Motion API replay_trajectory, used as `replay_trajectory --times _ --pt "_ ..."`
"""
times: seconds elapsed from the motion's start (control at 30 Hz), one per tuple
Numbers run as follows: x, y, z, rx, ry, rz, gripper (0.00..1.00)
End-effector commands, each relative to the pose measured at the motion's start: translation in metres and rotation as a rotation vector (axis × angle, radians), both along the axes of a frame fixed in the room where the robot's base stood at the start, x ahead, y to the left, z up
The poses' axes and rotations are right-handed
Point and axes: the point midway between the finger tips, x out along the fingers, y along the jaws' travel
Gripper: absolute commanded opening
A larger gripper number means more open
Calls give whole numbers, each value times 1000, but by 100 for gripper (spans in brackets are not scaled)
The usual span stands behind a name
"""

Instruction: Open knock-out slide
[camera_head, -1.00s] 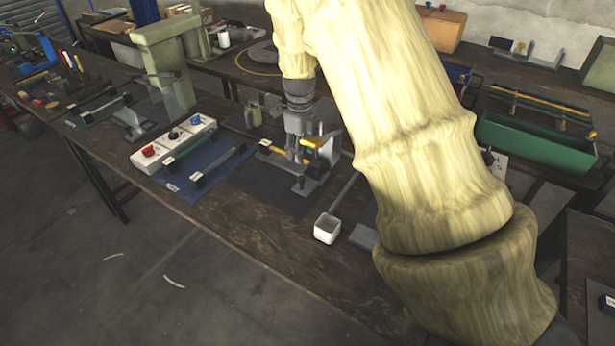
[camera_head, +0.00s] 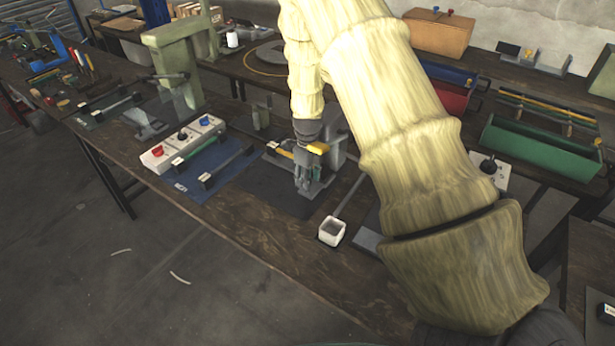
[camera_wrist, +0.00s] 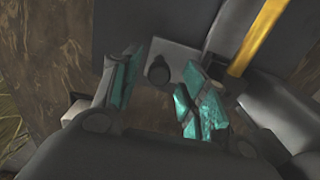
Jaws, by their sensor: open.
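My gripper (camera_head: 303,183) is over the front of a small grey press (camera_head: 332,150) on the wooden bench. In the wrist view, its two teal-padded fingers (camera_wrist: 155,100) are spread apart. Between and just beyond them is a dark round knob (camera_wrist: 158,69) on a light grey plate (camera_wrist: 178,54), which looks like the knock-out slide. I cannot tell whether the fingers touch the knob. A yellow bar (camera_wrist: 262,38) runs beside the plate at upper right. In the head view the gripper hides the knob.
A white cup-like box (camera_head: 332,231) on a rod stands right of the press. A control box with coloured knobs (camera_head: 182,143) and a blue mat (camera_head: 190,188) lie to the left. A green tray (camera_head: 540,150) is at the right.

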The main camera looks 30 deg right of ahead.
Motion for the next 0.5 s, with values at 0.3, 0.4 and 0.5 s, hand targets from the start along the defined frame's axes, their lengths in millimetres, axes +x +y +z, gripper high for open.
replay_trajectory --times 0.3,0.4,0.5 --pt "0 0 -3 0 0 0 44" --pt "0 0 -3 0 0 0 31" --pt "0 0 -3 0 0 0 13"
